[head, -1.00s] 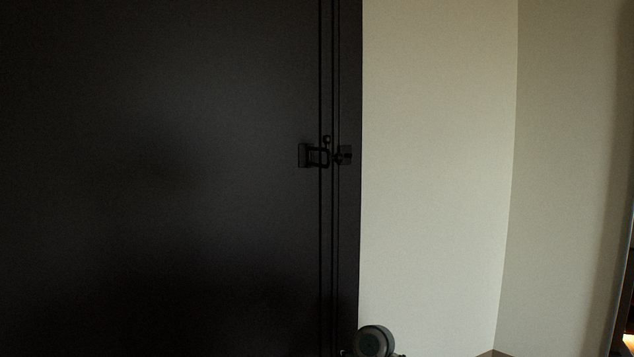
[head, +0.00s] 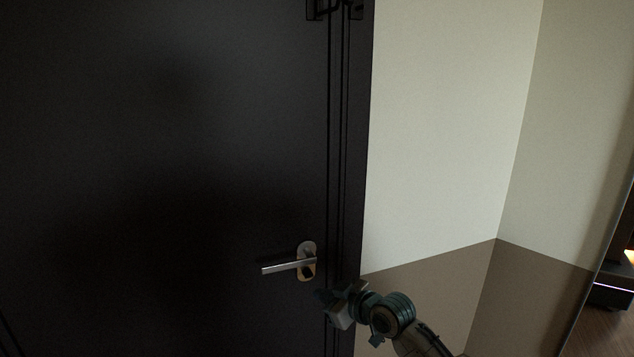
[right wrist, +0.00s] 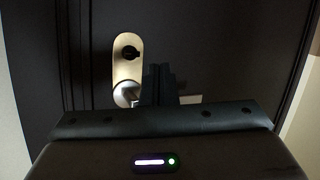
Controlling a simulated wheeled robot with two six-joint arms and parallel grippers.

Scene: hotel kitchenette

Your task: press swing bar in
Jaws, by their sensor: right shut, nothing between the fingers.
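The swing bar latch (head: 330,9) is black and sits at the top edge of the head view, across the seam between the dark door (head: 180,150) and its frame. Its upper part is cut off by the picture edge. My right gripper (head: 324,297) is well below it, just below and to the right of the door handle, shut and empty. In the right wrist view the shut fingers (right wrist: 159,84) point at the door, overlapping the handle's lever. I cannot tell the gap to the door. My left gripper is not in view.
A silver lever handle (head: 288,266) on an oval plate sticks out from the door close to my right gripper. The plate with a black knob (right wrist: 127,53) shows in the right wrist view. A two-tone wall (head: 440,130) stands to the right.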

